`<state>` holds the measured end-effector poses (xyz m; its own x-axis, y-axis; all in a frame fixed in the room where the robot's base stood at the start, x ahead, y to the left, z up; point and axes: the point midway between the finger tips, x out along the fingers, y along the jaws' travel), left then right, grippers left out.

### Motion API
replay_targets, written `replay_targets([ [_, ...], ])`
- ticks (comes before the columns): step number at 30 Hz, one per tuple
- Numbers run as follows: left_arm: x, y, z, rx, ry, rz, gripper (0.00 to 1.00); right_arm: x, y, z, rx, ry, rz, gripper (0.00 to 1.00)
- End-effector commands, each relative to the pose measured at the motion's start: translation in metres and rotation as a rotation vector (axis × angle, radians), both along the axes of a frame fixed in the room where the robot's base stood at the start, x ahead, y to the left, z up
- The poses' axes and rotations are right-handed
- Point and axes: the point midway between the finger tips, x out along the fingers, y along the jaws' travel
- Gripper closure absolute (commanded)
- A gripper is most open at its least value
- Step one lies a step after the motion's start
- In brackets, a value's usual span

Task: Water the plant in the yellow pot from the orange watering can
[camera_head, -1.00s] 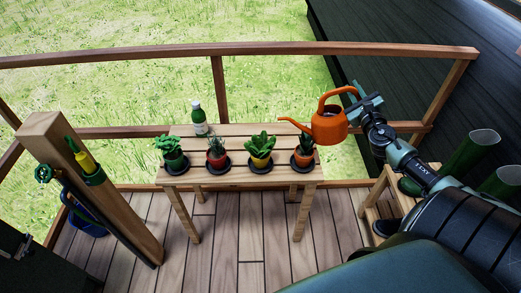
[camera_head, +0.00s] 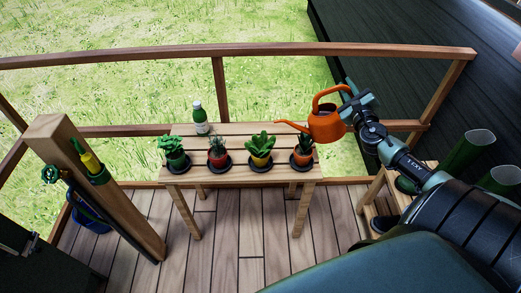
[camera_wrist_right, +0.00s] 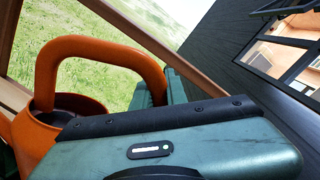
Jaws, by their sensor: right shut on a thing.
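The orange watering can (camera_head: 325,126) is held in the air by my right gripper (camera_head: 347,95), which is shut on its handle. The can is about upright, its spout pointing left above the right end of the table. In the right wrist view the can (camera_wrist_right: 22,140) and its arched handle show at the left; the fingertips are largely hidden. The yellow pot (camera_head: 261,160) with a leafy green plant (camera_head: 260,144) stands on a black saucer on the slatted table (camera_head: 236,174), left of and below the spout tip. My left gripper is not in view.
An orange-red potted plant (camera_head: 302,155) stands below the can. A red pot (camera_head: 217,157), a green pot (camera_head: 176,159) and a green bottle (camera_head: 200,118) are on the table's left half. A wooden post (camera_head: 95,185) with tools stands left. A railing (camera_head: 250,49) runs behind.

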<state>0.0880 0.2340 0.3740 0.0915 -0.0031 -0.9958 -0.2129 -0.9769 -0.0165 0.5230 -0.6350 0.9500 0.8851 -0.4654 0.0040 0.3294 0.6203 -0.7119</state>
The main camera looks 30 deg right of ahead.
Motion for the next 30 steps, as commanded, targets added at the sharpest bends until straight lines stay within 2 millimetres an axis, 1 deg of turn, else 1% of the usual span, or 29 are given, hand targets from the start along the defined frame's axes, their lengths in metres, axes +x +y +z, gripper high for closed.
replay_targets([
  [1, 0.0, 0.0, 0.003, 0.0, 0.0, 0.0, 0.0, 0.001, 0.001, 0.006, -0.005, -0.005, 0.0, 1.0],
  [14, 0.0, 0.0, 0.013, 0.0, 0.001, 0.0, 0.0, 0.005, 0.008, 0.012, -0.041, 0.014, 0.0, 1.0],
  [17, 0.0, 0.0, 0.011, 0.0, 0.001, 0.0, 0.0, 0.005, 0.008, 0.01, -0.041, 0.014, 0.0, 1.0],
  [30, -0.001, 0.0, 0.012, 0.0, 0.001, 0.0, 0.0, 0.005, 0.008, 0.011, -0.044, 0.015, 0.0, 1.0],
])
